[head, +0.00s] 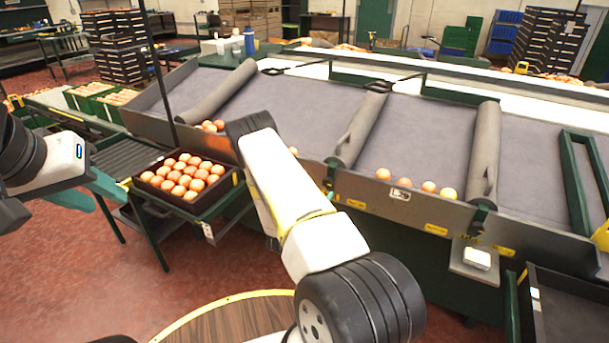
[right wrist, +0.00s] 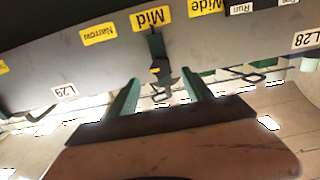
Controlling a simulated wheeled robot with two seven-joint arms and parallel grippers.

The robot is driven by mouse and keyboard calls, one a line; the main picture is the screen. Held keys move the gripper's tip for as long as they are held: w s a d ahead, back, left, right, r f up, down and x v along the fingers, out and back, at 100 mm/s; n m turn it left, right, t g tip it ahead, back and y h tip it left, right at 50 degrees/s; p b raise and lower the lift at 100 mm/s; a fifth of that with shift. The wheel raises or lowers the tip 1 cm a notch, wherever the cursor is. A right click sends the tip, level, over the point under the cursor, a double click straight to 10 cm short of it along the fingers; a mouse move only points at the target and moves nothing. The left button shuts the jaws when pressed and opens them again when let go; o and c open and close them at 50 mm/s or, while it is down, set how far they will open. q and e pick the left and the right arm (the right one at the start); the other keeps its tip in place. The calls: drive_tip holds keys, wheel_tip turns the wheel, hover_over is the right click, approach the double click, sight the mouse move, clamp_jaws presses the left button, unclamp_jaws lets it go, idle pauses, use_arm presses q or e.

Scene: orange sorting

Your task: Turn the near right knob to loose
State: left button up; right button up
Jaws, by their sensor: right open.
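Near-side knobs sit on the table's front rail: one (head: 481,217) by the right divider, one (head: 330,180) by the middle divider, partly behind my right arm. In the right wrist view, upside down, a dark knob fitting (right wrist: 157,45) stands at the "Mid" label, between "Narrow" and "Wide". I cannot tell for sure whether it is loose or tight. My right gripper (right wrist: 160,93) is open and empty, its green fingers pointing toward that fitting and apart from it.
A dark crate of oranges (head: 233,186) stands on a stand at the left. Several oranges rest against the rail on the sloped table (head: 290,115). A small box (head: 477,258) sits below the rail at right. A round wooden table (head: 235,322) is near my base.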

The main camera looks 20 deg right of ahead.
sight(327, 184)
drive_tip(key=x, duration=0.5)
drive_tip(key=shift+w+d, duration=0.3)
clamp_jaws()
